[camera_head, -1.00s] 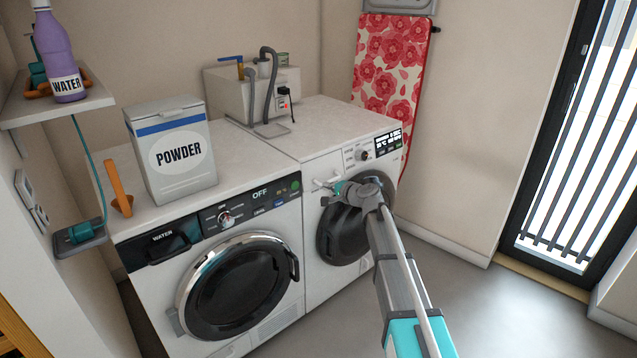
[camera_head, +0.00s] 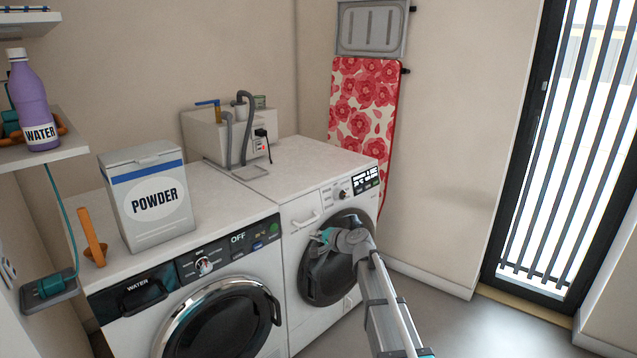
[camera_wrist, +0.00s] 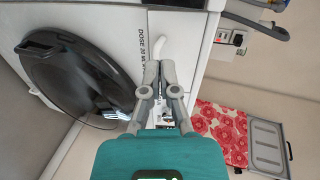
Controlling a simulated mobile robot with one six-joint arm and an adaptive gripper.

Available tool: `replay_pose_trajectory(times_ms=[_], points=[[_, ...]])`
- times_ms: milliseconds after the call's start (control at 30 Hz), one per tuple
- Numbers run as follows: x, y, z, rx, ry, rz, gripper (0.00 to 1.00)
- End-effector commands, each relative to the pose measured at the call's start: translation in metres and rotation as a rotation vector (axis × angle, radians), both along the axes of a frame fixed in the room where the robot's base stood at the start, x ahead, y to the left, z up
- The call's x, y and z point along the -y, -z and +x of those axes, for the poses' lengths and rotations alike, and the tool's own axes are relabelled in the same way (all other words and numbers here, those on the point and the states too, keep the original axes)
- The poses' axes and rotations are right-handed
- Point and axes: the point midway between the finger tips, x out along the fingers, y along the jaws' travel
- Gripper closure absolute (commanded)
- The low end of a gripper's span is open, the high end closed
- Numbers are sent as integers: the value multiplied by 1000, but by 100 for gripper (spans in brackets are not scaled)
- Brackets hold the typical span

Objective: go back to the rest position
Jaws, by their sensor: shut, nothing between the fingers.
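My gripper (camera_head: 322,238) is in front of the round dark door (camera_head: 335,265) of the right-hand white machine, just below its drawer handle (camera_head: 306,220). In the wrist view my gripper (camera_wrist: 158,66) has its fingertips together with nothing between them. The white handle (camera_wrist: 158,46) shows just beyond the tips there; whether they touch it I cannot tell. The dark door (camera_wrist: 75,80) fills the left of the wrist view. My arm reaches in from the lower right of the head view and hides part of the door.
A powder box (camera_head: 150,200) and an orange scoop (camera_head: 92,240) stand on the left machine (camera_head: 225,205). A purple water bottle (camera_head: 38,105) is on the left shelf (camera_head: 55,150). Open floor (camera_head: 470,320) lies to the right.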

Motion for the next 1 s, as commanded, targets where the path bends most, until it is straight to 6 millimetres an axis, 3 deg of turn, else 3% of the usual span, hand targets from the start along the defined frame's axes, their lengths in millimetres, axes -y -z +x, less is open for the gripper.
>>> replay_pose_trajectory(times_ms=[267, 600, 800, 1000], points=[[23, 42, -79, -36, -158, -298, 100], [90, 103, -202, -194, -399, -759, 100], [132, 122, -262, -317, -502, -961, 100], [161, 129, -301, -413, -562, -1082, 100]])
